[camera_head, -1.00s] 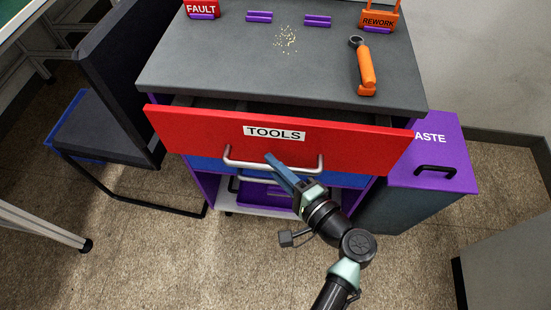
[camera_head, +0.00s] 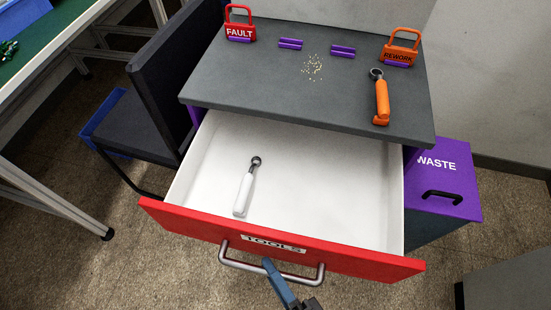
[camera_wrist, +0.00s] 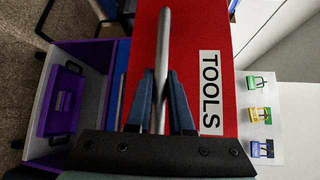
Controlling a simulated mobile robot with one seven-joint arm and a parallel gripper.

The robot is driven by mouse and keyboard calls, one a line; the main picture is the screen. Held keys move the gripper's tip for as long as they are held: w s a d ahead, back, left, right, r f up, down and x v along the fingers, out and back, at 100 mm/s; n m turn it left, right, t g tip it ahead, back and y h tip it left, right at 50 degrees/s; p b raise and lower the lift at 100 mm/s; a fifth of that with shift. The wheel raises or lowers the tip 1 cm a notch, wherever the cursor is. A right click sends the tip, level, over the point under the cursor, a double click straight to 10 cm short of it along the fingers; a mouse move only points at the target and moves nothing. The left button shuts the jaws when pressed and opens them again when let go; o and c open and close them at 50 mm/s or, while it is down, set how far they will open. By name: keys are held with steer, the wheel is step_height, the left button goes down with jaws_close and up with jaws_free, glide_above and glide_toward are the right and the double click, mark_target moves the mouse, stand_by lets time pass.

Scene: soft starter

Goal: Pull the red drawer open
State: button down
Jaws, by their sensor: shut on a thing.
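The red drawer (camera_head: 350,262), labelled TOOLS, stands well out from under the grey worktop in the head view, and its white inside shows. A white-handled tool (camera_head: 245,190) with a dark ring end lies in it, left of the middle. The metal bar handle (camera_head: 232,258) runs across the drawer front. My gripper (camera_head: 272,268) is at the middle of this handle. In the wrist view the blue fingers of my gripper (camera_wrist: 160,90) are shut on the handle (camera_wrist: 165,35), one on each side, with the red front (camera_wrist: 205,25) behind. The rest of my arm is mostly out of the head view.
An orange-handled tool (camera_head: 382,100) and small grains (camera_head: 312,68) lie on the worktop (camera_head: 230,80), with FAULT (camera_head: 240,32) and REWORK (camera_head: 400,52) tags behind. A dark chair (camera_head: 160,95) is close on the left. A purple-lidded WASTE bin (camera_head: 455,165) stands right.

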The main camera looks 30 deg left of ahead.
steer(key=shift+s+d, duration=0.1)
steer(key=shift+s, duration=0.15)
steer(key=c, duration=0.8)
jaws_free()
